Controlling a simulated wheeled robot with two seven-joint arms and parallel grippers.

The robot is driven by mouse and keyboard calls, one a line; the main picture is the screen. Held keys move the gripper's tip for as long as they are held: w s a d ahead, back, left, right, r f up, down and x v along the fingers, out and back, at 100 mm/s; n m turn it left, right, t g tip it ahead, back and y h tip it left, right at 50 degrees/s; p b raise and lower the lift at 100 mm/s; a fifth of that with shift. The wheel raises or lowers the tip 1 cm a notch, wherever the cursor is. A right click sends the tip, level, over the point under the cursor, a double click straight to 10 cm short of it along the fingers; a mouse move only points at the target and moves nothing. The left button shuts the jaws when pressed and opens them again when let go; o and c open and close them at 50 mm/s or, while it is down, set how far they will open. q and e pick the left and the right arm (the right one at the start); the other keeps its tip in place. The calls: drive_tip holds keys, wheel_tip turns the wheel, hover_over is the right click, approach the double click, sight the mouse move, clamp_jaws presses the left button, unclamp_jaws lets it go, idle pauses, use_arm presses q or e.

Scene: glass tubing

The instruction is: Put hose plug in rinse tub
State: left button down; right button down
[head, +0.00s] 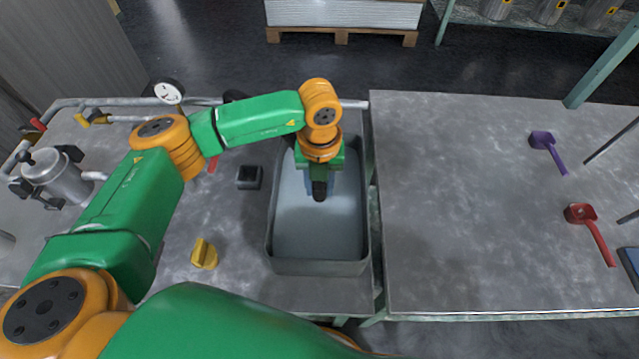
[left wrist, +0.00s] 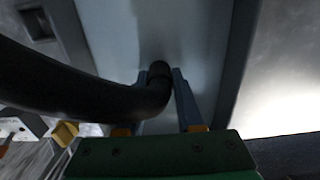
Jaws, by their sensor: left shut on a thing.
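The rinse tub (head: 318,266) is a grey rectangular open tub at the middle of the picture, with a pale floor. My left gripper (head: 319,186) points down over the tub and is shut on a black rounded piece, which I take for the hose plug (head: 319,192). In the left wrist view, the black plug (left wrist: 159,72) sits between the two blue-grey fingers (left wrist: 162,98). It joins a thick black curved body that runs off to the left. The tub floor shows behind it; I cannot tell whether the plug touches it. My right gripper is not in view.
A yellow handle (head: 204,254) and a small black square block (head: 249,177) lie left of the tub. Pipes and a gauge (head: 168,91) stand behind. The right table (head: 450,200) is mostly clear, with purple (head: 543,140) and red (head: 582,214) handles at its right.

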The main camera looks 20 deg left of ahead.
use_arm(q)
drive_tip(key=shift+f, duration=0.15)
drive_tip(key=c, duration=0.6)
unclamp_jaws()
drive_tip(key=shift+o, duration=0.2)
wheel_tip(320, 180, up, 12)
drive_tip(key=shift+r, duration=0.25)
